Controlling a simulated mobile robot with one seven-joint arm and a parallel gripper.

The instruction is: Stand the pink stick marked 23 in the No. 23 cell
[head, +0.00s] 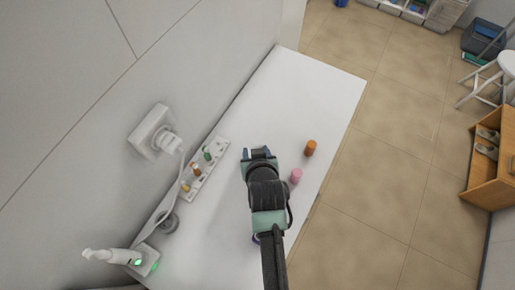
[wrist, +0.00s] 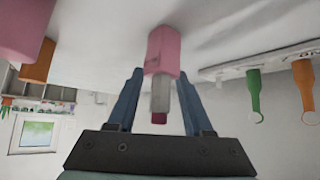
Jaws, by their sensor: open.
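A pink stick (wrist: 163,50) with a grey collar and a dark red tip stands directly ahead of my gripper (wrist: 160,82) in the wrist view, which sees the scene upside down. My jaws are open, one finger on each side of its collar and tip. The head view hides this stick behind my gripper (head: 259,153). A second pink stick (head: 296,176) stands right of my gripper; it also shows in the wrist view (wrist: 20,30). No number is readable on either. The white rack (head: 213,165) lies left of my gripper; its cell numbers are unreadable.
Green (head: 207,154), orange-red (head: 196,169) and yellow (head: 186,187) sticks stand in the rack. An orange stick (head: 311,148) stands near the table's right edge. A wall plug (head: 165,140) and cable are beside the rack. The far white tabletop (head: 315,85) is clear.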

